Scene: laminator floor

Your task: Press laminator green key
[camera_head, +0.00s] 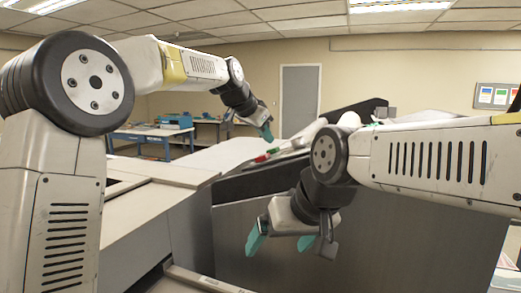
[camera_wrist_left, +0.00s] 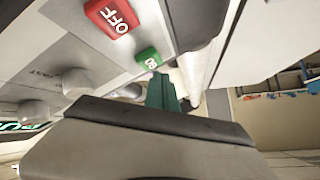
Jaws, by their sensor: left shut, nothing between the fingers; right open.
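The laminator's green key (camera_wrist_left: 149,58) shows in the left wrist view beside a red key marked OFF (camera_wrist_left: 112,15). In the head view the green key (camera_head: 273,150) is small and lies just below the tip of my left gripper (camera_head: 266,133), with the red key (camera_head: 261,158) near it. My left gripper is shut and empty. Its teal fingertips (camera_wrist_left: 163,90) show just beside the green key's edge in the wrist view; I cannot tell whether they touch it. My right gripper (camera_head: 283,243) is open and empty, low in front of the laminator's dark grey side.
Grey knobs (camera_wrist_left: 77,82) sit on the laminator panel near the keys, and a pale roller (camera_wrist_left: 193,72) lies beyond them. The laminator's dark side panel (camera_head: 380,240) fills the lower right. A blue workbench (camera_head: 150,134) and a grey door (camera_head: 299,98) stand behind.

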